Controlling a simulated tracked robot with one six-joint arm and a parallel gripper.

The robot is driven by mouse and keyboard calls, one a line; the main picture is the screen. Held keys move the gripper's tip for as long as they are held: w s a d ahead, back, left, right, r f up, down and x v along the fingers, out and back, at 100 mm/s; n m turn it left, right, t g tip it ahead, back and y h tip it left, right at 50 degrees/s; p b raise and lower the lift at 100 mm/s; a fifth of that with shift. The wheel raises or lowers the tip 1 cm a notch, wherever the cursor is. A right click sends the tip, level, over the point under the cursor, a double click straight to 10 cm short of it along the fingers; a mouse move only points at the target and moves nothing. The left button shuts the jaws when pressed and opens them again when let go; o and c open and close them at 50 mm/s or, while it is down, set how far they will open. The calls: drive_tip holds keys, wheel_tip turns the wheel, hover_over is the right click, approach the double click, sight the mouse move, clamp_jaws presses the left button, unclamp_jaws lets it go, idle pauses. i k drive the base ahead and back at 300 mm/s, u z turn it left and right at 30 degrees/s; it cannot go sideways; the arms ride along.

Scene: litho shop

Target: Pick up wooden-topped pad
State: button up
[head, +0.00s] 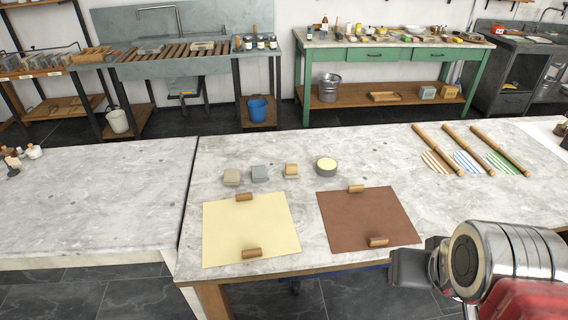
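A small block with a tan, wood-coloured top (291,170) stands on the grey stone-topped table (300,145), and it looks like the wooden-topped pad. To its left are a grey block (260,174) and a beige-grey block (231,177). To its right is a round grey tin (326,167) with a cream top. My gripper (410,268) is at the lower right, near the table's front edge, well apart from the pad. Its dark end is seen from the side, and the fingertips cannot be made out clearly.
In front of the blocks lie a cream sheet (250,225) and a brown sheet (368,220), each with small wooden pieces on its edges. Several wooden rods (438,150) and striped sheets lie at the right. The left tabletop (100,195) is mostly clear.

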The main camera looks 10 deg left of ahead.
sight(291, 172)
drive_tip(key=u, duration=0.3)
drive_tip(key=i, duration=0.55)
drive_tip(key=u, duration=0.8)
drive_tip(key=i, duration=0.45)
drive_tip(key=u, duration=0.35)
